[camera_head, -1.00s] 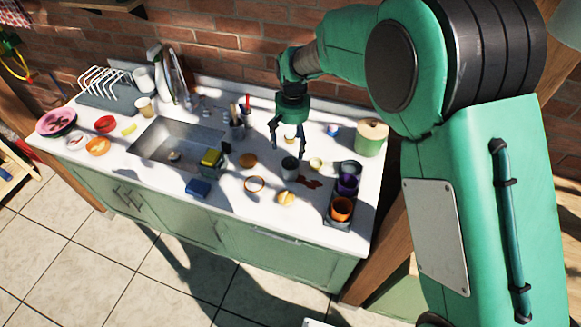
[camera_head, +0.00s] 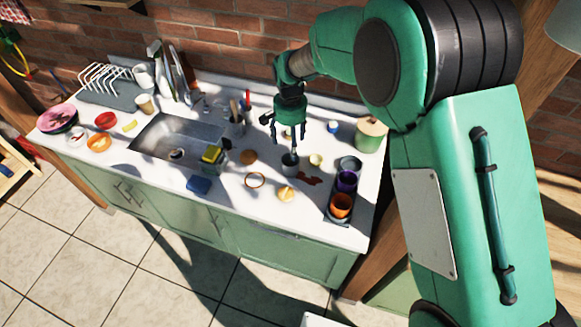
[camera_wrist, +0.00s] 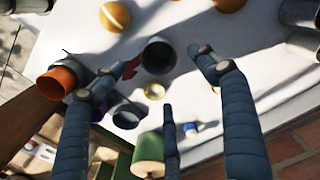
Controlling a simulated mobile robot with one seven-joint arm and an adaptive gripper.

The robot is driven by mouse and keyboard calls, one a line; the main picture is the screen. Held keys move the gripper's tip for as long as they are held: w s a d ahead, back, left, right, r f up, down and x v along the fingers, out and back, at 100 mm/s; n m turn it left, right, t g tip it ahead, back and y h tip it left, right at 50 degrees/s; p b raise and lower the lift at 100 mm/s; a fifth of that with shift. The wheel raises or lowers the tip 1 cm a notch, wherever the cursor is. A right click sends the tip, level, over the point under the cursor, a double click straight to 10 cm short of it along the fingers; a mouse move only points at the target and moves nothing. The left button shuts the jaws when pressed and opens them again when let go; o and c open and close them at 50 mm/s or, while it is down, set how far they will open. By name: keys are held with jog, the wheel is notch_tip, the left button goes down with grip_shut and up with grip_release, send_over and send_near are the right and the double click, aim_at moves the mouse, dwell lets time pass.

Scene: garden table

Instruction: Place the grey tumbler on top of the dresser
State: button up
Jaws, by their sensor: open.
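A dark grey tumbler (camera_head: 290,165) stands on the white counter, right of the sink. It also shows in the wrist view (camera_wrist: 158,56), with its round mouth facing the camera. My gripper (camera_head: 288,143) is open, pointing down just above the tumbler. In the wrist view my gripper (camera_wrist: 163,64) has its fingers spread around the tumbler's outline, with nothing held; I cannot tell whether they touch it. Another grey cup (camera_head: 350,164) stands in a dark tray at the right. I cannot make out a dresser in these frames.
The tray's purple cup (camera_head: 346,181) and orange cup (camera_head: 340,205) stand right of the tumbler. A small yellowish cup (camera_head: 316,160) and red pieces (camera_head: 310,181) lie close by. A green canister (camera_head: 371,135) stands behind right. The sink (camera_head: 178,137) is left.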

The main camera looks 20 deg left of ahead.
aim_at(290, 158)
notch_tip(290, 158, down, 8)
jog(key=shift+f+b, duration=0.1)
jog(key=shift+b, duration=0.2)
dwell(0.4)
jog(key=shift+d+f+b, duration=0.1)
jog(key=shift+f+b, duration=0.2)
jog(key=shift+f, duration=2.3)
jog(key=c, duration=1.4)
jog(key=shift+r, duration=0.15)
